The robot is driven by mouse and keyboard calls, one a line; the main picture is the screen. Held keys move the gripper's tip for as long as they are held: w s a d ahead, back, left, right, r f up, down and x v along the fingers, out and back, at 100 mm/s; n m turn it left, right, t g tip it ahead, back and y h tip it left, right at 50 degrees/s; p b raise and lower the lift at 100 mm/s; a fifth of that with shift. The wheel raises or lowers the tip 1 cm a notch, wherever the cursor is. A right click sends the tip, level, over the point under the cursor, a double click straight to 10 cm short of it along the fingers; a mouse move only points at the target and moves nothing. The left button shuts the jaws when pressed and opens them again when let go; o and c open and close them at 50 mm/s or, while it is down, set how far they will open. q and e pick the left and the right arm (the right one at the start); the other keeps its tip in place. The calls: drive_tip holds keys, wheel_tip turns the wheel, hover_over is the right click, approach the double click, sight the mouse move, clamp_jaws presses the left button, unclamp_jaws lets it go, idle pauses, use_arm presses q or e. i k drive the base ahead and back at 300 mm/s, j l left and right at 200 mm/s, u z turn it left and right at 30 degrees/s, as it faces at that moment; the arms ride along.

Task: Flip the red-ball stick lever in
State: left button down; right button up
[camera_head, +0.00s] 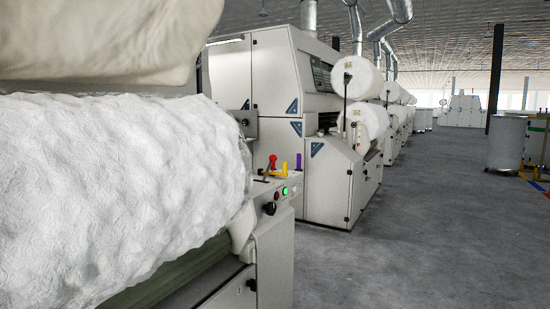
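The red-ball stick lever (270,165) stands on a small control panel (280,181) at the end of the near machine. Its red knob tops a dark stick that leans, with the knob up and to the right of its foot. A yellow handle (283,170) and a purple handle (299,161) stand just right of it. A lit green button (285,190), a red button and a black knob (270,208) are on the panel's front. Neither of my grippers shows in the head view.
A big white fibre roll (120,190) fills the left foreground, close to the panel. A large carding machine (290,110) stands behind the panel. Open grey floor (430,230) lies to the right, with a grey can (505,145) farther off.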

sight(273, 158)
drive_tip(key=i+l, duration=0.4)
drive_tip(key=i+l+z, duration=0.15)
drive_tip(key=i+l, duration=0.2)
drive_tip(key=i, duration=0.3)
drive_tip(key=i+l, duration=0.35)
drive_tip(key=i, duration=0.2)
drive_tip(key=i+l+z, duration=0.1)
drive_tip(key=i+l, duration=0.2)
drive_tip(key=i, duration=0.2)
